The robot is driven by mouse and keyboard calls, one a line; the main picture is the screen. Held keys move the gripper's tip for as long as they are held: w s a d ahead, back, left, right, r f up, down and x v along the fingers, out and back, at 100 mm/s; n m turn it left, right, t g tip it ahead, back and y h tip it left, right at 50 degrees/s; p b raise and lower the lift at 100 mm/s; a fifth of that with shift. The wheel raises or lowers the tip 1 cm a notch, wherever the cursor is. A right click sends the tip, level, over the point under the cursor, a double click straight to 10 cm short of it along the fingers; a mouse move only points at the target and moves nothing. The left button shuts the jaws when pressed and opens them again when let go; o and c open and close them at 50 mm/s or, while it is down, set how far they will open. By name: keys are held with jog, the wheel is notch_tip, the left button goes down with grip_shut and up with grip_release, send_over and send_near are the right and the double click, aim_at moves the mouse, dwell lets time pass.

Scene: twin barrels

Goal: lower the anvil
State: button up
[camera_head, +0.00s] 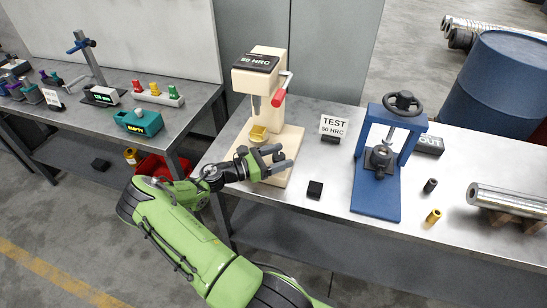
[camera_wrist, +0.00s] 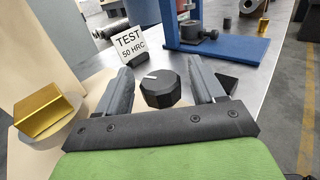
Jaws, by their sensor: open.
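The cream hardness tester (camera_head: 262,65) stands at the left of the bench with a "50 HRC" label on top. A gold block (camera_head: 259,134) sits on its round anvil, below the indenter (camera_head: 256,103); the gold block (camera_wrist: 45,114) and the anvil's grey disc (camera_wrist: 48,138) also show at the left of the wrist view. A black faceted knob (camera_wrist: 160,90) with a white mark lies between the fingers of my gripper (camera_wrist: 160,72). The fingers are open, with a gap on each side of the knob. In the head view my gripper (camera_head: 283,161) is low beside the tester, hiding the knob.
A "TEST 50 HRC" sign (camera_head: 333,127) and a small black block (camera_head: 315,189) stand right of my gripper. A blue press (camera_head: 375,190) stands further right. A red-gripped lever (camera_head: 279,97) hangs on the tester's side. The bench's front edge is close.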

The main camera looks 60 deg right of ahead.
jog(key=v, duration=1.5)
jog(key=shift+w+a, duration=0.2)
jog(key=shift+a, duration=0.1)
jog(key=s+a+r+m+t+y, duration=0.2)
jog(key=a+r+m+t+y, duration=0.75)
jog(key=a, duration=0.55)
jog(key=s+a+r+t+y, duration=0.4)
jog(key=s+a+r+t, duration=0.3)
jog(key=a, duration=0.7)
jog(key=s+r, duration=0.2)
jog(key=s, duration=0.1)
jog(key=shift+s+m, duration=0.35)
